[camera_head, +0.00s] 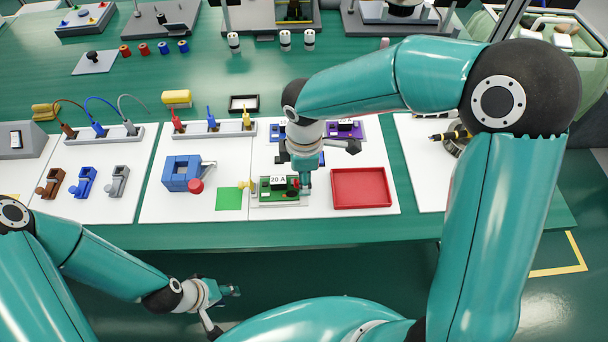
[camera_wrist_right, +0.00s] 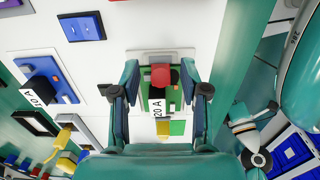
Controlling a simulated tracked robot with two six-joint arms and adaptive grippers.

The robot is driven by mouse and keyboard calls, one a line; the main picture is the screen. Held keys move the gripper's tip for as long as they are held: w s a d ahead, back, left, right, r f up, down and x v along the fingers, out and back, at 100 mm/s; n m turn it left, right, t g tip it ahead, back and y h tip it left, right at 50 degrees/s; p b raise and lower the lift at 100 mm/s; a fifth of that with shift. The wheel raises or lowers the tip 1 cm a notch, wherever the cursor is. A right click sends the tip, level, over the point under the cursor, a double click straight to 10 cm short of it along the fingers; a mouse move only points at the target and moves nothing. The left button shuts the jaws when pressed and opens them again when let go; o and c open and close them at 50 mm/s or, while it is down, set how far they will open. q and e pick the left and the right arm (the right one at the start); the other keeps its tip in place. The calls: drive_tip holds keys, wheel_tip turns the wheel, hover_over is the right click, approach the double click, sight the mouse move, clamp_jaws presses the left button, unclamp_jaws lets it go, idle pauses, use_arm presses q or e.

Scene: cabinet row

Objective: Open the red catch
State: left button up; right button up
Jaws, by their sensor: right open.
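The red catch (camera_head: 296,182) is a small red part on a green device (camera_head: 275,195) with a "20 A" label, standing on the white board. In the right wrist view the red catch (camera_wrist_right: 161,77) lies between the fingertips of my right gripper (camera_wrist_right: 160,88), which are apart on either side of it. In the head view my right gripper (camera_head: 304,172) points down over the device's right end and partly hides it. Contact cannot be told. My left gripper (camera_head: 229,291) is low in front of the bench, away from the device; its finger gap is unclear.
A red tray (camera_head: 361,188) is right of the device, and a green square (camera_head: 229,199) is left. A blue block with a red knob (camera_head: 182,173) stands further left. Purple (camera_head: 345,131) and blue devices are behind. The bench's front edge is close.

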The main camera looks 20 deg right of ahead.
sight(318, 189)
clamp_jaws()
drive_tip(key=shift+d+y, duration=0.15)
drive_tip(key=shift+y, duration=0.15)
drive_tip(key=shift+d+f+t+y+b, duration=0.1)
drive_tip(key=shift+d+t+y+b, duration=0.3)
drive_tip(key=shift+y+b, duration=0.3)
drive_tip(key=y+b, duration=0.2)
drive_tip(key=b, duration=0.4)
drive_tip(key=d+f+t+y+b, duration=0.1)
drive_tip(key=y+b, duration=0.2)
drive_tip(key=b, duration=0.3)
drive_tip(key=d+t+y+b, duration=0.1)
drive_tip(key=y+b, duration=0.1)
drive_tip(key=b, duration=0.4)
drive_tip(key=shift+s+f, duration=0.35)
drive_tip(key=shift+d+r+y+b, duration=0.15)
drive_tip(key=shift+y+b, duration=0.35)
drive_tip(key=shift+b, duration=0.4)
